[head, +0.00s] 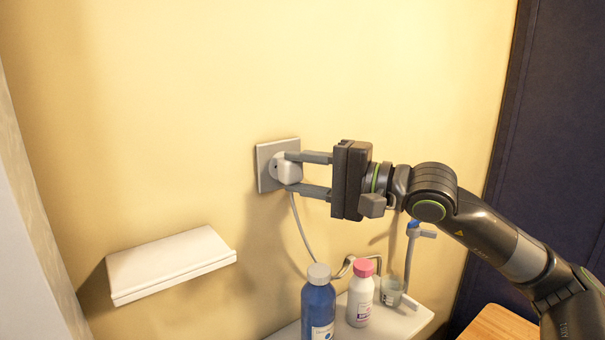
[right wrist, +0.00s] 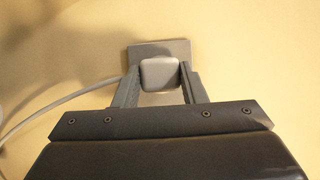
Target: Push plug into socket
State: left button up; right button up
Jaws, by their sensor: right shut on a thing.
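The white plug (head: 287,168) is at the face of the grey socket plate (head: 264,180) on the yellow wall. My right gripper (head: 288,172) is shut on the plug, with one finger above it and one below it in the head view. In the right wrist view the plug (right wrist: 159,73) sits between the two fingers, in front of the socket plate (right wrist: 160,48). A white cable hangs from the plug. The plug's prongs are hidden, so I cannot tell how far in they are. My left gripper is not in view.
Below on a white shelf (head: 405,322) stand a blue bottle (head: 318,305), a white bottle with a pink cap (head: 361,295) and a small glass (head: 391,291). A white wall ledge (head: 170,262) is at left. A dark panel (head: 555,120) stands at right.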

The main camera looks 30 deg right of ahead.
jog(key=shift+w, duration=0.6)
jog(key=o, duration=1)
